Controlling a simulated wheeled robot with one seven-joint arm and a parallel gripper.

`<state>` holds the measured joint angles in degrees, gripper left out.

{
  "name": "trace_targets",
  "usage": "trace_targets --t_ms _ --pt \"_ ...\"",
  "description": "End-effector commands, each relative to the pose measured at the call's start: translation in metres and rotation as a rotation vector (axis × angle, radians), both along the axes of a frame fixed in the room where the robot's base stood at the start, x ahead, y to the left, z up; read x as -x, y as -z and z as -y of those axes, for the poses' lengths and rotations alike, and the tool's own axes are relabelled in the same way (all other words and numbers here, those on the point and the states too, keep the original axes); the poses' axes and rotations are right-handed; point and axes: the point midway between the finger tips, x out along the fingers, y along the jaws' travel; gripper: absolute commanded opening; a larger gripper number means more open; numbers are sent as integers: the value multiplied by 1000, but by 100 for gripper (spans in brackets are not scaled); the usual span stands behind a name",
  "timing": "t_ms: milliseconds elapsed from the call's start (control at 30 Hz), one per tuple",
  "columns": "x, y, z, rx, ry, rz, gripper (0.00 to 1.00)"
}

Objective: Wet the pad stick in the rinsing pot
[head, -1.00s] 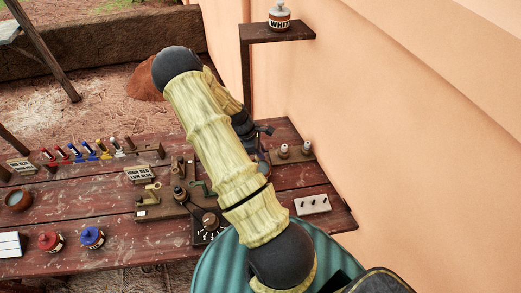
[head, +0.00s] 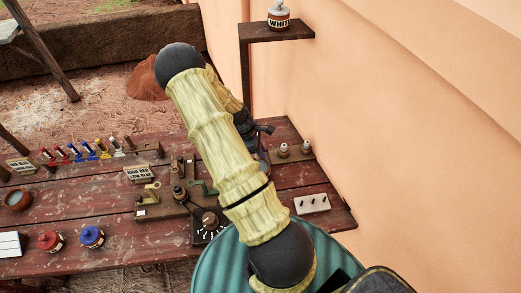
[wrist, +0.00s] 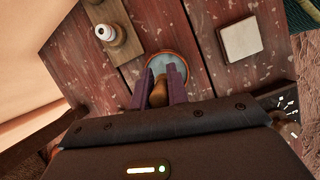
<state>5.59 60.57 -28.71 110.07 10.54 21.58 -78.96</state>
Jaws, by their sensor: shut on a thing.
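My gripper (wrist: 162,78) is shut on the pad stick (wrist: 158,94), whose rounded brown wooden end shows between the purple fingers in the wrist view. The stick's lower end is hidden. Directly beyond the fingertips is a round pot (wrist: 181,58) with a brown rim and pale blue-grey inside, which I take for the rinsing pot. The stick overlaps the pot in this view; I cannot tell whether it touches the inside. In the head view my arm hides most of this pot and the fingers.
Another small brown pot (head: 18,200) sits at the table's far left. A wall (head: 400,130) rises at right.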

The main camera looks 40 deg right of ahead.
Motion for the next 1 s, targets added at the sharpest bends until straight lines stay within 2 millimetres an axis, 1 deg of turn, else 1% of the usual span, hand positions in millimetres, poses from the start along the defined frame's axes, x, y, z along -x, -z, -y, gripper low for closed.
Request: trace_targets --t_ms 167,1000 --pt "0 3 0 0 0 0 0" --pt "0 30 -1 -1 -1 -1 0"
